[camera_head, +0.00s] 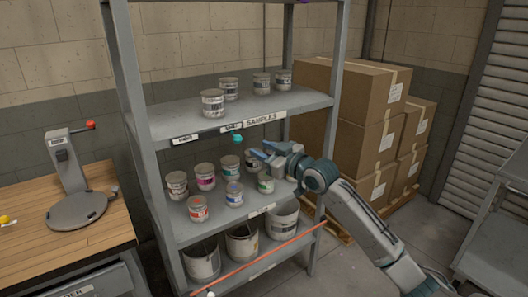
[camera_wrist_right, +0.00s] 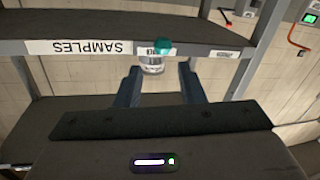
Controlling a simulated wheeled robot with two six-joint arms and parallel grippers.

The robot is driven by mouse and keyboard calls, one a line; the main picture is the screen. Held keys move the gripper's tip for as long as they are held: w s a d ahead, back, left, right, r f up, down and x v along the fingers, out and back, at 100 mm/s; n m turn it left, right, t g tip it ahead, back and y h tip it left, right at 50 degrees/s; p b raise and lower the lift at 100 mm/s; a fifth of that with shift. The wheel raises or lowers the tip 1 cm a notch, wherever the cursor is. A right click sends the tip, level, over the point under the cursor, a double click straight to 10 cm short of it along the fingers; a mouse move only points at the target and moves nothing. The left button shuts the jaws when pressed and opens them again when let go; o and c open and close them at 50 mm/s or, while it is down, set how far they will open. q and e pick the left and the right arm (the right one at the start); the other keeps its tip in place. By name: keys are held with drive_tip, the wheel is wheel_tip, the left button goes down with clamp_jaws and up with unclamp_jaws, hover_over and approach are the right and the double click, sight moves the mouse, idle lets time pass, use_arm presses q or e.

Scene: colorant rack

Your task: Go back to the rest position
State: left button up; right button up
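My right gripper (camera_head: 259,149) reaches in from the right, at the front of the grey shelf rack (camera_head: 136,150), above the middle shelf's cans and below the "SAMPLES" shelf. Its two fingers are apart. The teal object also shows in the head view (camera_head: 237,138), just left of the fingers. My left gripper is not in view.
Several labelled cans, including a red-marked one (camera_head: 197,208) and a green-marked one (camera_head: 265,182), stand under my right gripper and arm. Stacked cardboard boxes (camera_head: 345,95) stand behind. A wooden bench (camera_head: 30,250) is at left and a grey cart (camera_head: 495,235) at right.

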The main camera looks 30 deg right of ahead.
idle(0.3)
